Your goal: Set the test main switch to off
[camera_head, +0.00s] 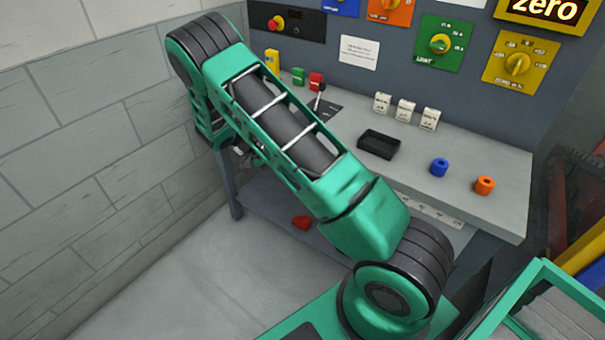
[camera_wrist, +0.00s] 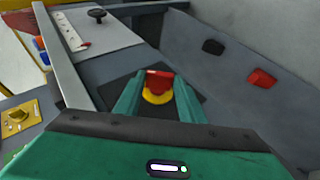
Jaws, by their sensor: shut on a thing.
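In the wrist view a red switch handle (camera_wrist: 158,74) stands on a round yellow base (camera_wrist: 157,96), set on a dark square plate (camera_wrist: 196,93). My gripper (camera_wrist: 158,83) has its two green fingers on either side of the red handle and is shut on it. No label on this switch can be read, and its exact angle is hard to tell.
The bench top (camera_head: 490,205) carries a black tray (camera_head: 379,144), a blue ring (camera_head: 439,167), an orange ring (camera_head: 484,185) and several white switches. A small upright lever (camera_head: 319,98) stands near my arm. A red object (camera_head: 302,222) lies below the bench. A wall stands left.

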